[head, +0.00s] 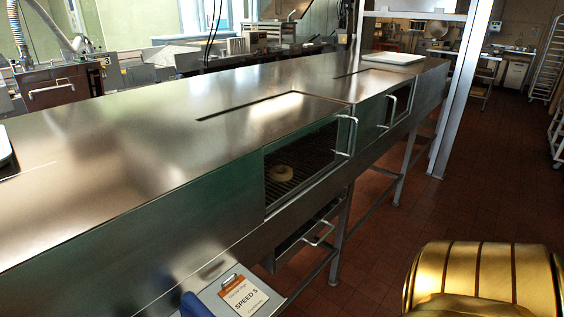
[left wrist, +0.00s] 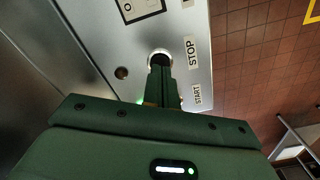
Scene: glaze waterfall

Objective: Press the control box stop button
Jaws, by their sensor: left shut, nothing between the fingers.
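The control box (left wrist: 195,18) shows as a grey metal panel in the left wrist view, with a STOP label (left wrist: 191,52) and a START label (left wrist: 197,94). A round button with a pale ring (left wrist: 151,53) sits beside the STOP label. My left gripper (left wrist: 160,63) is shut and empty, with its fingertips over the button's lower part. The fingers hide much of the button. I cannot tell whether they touch it or whether it is pushed in. In the head view, a grey panel with a SPEED 5 card (head: 243,296) shows at the bottom. My right gripper is in neither view.
A long steel tunnel machine (head: 200,120) with windowed doors crosses the head view. A ring-shaped doughnut (head: 281,173) lies inside on a wire conveyor. A small dark round fitting (left wrist: 122,73) is left of the button. The red tiled floor (head: 480,190) at right has open room.

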